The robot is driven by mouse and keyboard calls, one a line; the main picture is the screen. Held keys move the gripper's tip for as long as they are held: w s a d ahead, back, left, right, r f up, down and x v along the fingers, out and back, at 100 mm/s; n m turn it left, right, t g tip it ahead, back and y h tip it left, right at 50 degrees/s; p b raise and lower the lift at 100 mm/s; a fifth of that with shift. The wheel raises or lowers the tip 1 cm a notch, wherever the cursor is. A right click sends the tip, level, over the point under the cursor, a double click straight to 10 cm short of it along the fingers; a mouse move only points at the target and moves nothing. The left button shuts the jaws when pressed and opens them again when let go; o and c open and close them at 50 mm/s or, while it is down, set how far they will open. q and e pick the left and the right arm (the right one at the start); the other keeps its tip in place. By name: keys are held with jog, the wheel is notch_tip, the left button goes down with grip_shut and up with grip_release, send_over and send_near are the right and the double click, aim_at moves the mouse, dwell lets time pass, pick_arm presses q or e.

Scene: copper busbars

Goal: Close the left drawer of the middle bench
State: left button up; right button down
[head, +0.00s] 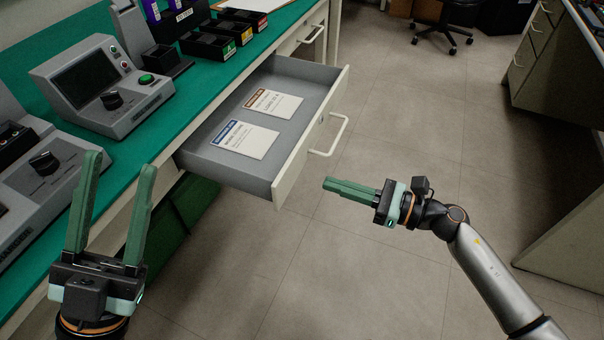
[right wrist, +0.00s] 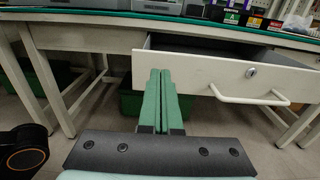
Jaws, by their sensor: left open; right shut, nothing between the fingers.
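The drawer (head: 292,166) of the bench is pulled out, with a cream front, a grey inside and a pale bar handle (head: 331,136). Two printed cards (head: 245,139) lie in it. In the right wrist view the drawer front (right wrist: 190,72) stands ahead, with its handle (right wrist: 250,98) to the right of my fingers and a round lock above the handle. My right gripper (head: 328,185) is shut and empty, in front of the drawer front and apart from it in the head view. My left gripper (head: 122,162) is open and empty at the lower left, by the bench edge.
Grey control boxes (head: 103,85) and black bins (head: 208,45) stand on the green bench top (head: 190,90). Green crates (head: 195,198) sit under the bench. Another bench (head: 560,120) is at the right, a chair (head: 441,30) behind. The floor between is clear.

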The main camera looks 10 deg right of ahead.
aim_at(287, 170)
pick_arm(q)
jog(key=shift+f, duration=0.1)
pick_arm(e)
jog(key=x, duration=0.7)
jog(key=shift+w+a, duration=0.15)
jog(key=shift+a, duration=0.1)
